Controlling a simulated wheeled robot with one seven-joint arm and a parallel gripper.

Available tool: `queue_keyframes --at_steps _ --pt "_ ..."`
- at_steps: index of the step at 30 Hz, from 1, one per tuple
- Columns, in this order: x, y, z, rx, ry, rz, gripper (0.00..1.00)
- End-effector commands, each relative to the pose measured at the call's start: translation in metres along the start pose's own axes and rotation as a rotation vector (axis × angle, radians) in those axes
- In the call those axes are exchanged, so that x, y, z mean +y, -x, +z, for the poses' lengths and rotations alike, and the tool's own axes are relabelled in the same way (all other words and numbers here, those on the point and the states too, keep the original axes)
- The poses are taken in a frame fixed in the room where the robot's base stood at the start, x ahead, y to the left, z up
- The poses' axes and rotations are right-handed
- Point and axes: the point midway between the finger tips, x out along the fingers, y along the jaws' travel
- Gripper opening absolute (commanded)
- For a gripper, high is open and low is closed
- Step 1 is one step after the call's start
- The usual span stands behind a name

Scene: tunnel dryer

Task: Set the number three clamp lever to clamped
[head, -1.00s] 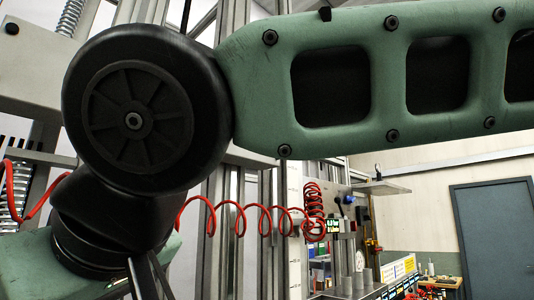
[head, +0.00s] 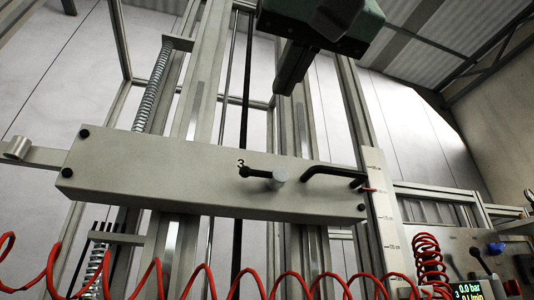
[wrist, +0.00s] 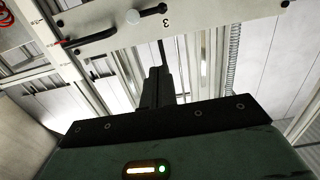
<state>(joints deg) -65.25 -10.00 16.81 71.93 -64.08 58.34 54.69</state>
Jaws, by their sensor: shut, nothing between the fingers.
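A grey crossbeam (head: 170,175) carries a black "3" (head: 240,162). Beside the 3, a short black lever (head: 258,173) lies nearly level, with a round grey knob or hub (head: 279,176) at its right end. The lever also shows in the wrist view (wrist: 152,11), next to the 3 and the pale round knob (wrist: 132,17). I cannot tell which position counts as clamped. My gripper (head: 284,90) is shut and empty, above the beam in the head view and apart from the lever. Its dark fingers show in the wrist view (wrist: 157,80).
A bent black handle (head: 335,170) sticks out on the beam's right part. A coiled red hose (head: 205,280) crosses the lower front. Springs (head: 153,90) and metal uprights stand around the beam. A lit display (head: 468,291) is at lower right.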

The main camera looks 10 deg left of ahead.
Motion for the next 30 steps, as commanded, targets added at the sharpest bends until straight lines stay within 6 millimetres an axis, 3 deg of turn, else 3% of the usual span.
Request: queue_keyframes --at_steps 8,19,24,30 --pt "0.000 -0.029 -0.003 -0.004 0.004 0.001 0.00" --pt "-0.001 -0.104 -0.004 -0.005 0.005 0.000 0.00" --pt "0.000 -0.106 0.023 -0.003 0.005 -0.001 0.00" --pt "0.000 -0.109 0.037 -0.002 0.002 -0.001 0.00"
